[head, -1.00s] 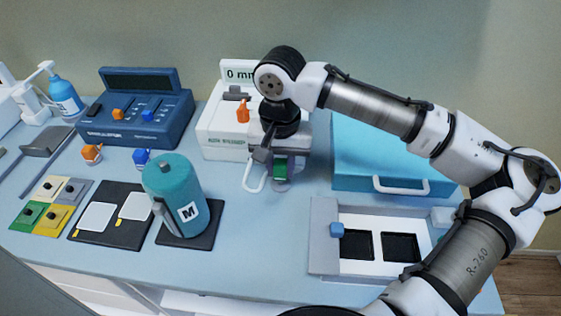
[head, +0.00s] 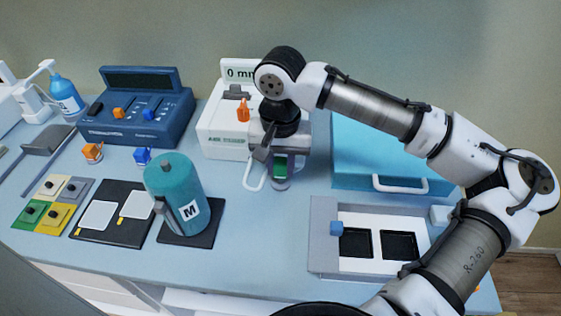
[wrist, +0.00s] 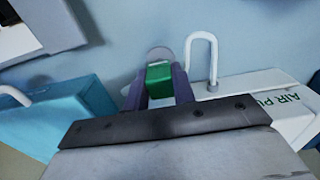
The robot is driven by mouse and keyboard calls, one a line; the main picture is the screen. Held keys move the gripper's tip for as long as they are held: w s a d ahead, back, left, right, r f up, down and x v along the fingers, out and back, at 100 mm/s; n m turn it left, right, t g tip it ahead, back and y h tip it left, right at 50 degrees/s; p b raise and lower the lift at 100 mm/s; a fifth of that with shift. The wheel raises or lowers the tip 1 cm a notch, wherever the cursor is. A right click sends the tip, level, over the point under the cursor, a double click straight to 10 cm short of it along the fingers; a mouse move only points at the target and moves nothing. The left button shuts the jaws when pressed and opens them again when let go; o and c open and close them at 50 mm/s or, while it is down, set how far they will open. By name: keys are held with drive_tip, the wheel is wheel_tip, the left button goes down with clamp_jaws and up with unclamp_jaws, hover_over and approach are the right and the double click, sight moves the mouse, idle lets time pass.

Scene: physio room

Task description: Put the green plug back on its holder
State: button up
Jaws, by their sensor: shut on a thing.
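The green plug (head: 280,169) is between the fingers of my gripper (head: 281,160), which is shut on it. In the wrist view the plug (wrist: 159,74) sits between the two dark fingertips (wrist: 158,85). A small round grey piece (wrist: 160,54) shows just beyond the plug, and in the head view it shows under it (head: 281,185); it may be the holder. I cannot tell whether the plug touches it. The plug's lower part is hidden.
A white loop (head: 254,178) stands close left of my gripper. The white air unit (head: 222,135) is behind left, the teal case (head: 350,165) right, a tray (head: 322,240) front right. Orange (head: 92,152) and blue (head: 142,156) plugs and a teal bottle (head: 172,180) are left.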

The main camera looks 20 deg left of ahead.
drive_tip(key=shift+f+b, duration=0.7)
drive_tip(key=shift+f, duration=0.5)
idle(0.7)
idle(0.4)
drive_tip(key=o, duration=1.3)
drive_tip(key=shift+r, duration=0.15)
drive_tip(key=shift+r+p, duration=3.45)
drive_tip(key=shift+p, duration=0.15)
drive_tip(key=shift+s+f, duration=0.1)
